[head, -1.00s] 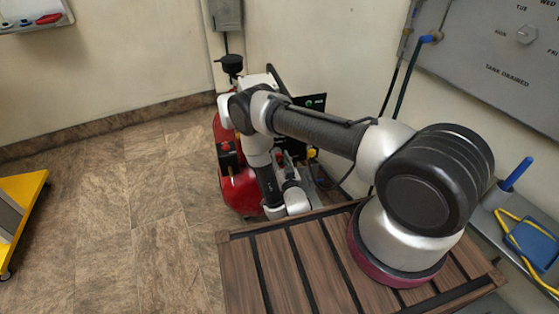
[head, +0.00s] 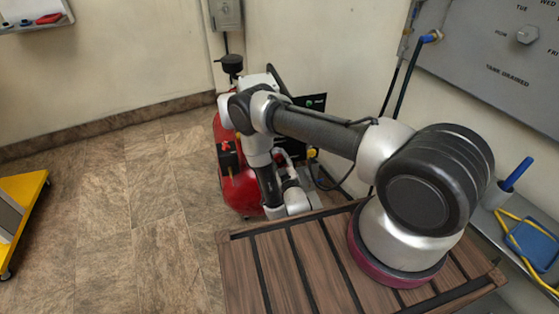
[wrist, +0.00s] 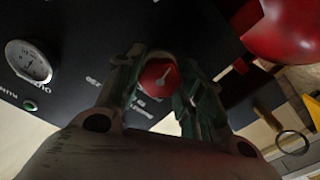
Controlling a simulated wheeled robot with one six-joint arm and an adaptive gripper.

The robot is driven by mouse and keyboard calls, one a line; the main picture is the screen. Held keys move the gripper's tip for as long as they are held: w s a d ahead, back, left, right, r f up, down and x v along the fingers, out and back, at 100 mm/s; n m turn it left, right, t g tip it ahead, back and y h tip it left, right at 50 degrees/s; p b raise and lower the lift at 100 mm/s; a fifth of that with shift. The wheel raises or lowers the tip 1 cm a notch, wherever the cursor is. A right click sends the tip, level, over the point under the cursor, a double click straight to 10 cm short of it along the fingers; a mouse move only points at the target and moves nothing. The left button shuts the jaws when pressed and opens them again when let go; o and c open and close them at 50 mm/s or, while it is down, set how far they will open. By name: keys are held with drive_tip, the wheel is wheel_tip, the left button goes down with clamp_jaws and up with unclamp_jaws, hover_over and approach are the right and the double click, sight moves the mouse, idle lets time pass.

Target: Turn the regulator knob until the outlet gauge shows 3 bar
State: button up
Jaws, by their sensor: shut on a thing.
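In the wrist view, a round red knob (wrist: 158,77) with a pale pointer mark sits on a dark panel. My gripper (wrist: 160,90) is shut on the knob, with one finger on each side of it. A round white-faced gauge (wrist: 28,62) is to the left on the same panel. Its needle and scale are too small and tilted to read, and I cannot tell whether it is the outlet gauge.
The red compressor tank (head: 235,185) stands against the wall in the head view. A small green light (wrist: 30,105) is below the gauge. A slatted wooden surface (head: 265,260) lies under my arm's base. The tiled floor to the left is clear up to a yellow cart (head: 20,200).

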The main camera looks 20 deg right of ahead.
drive_tip(key=shift+n, duration=0.9)
drive_tip(key=o, duration=1)
drive_tip(key=shift+s, duration=0.1)
drive_tip(key=s, duration=1.2)
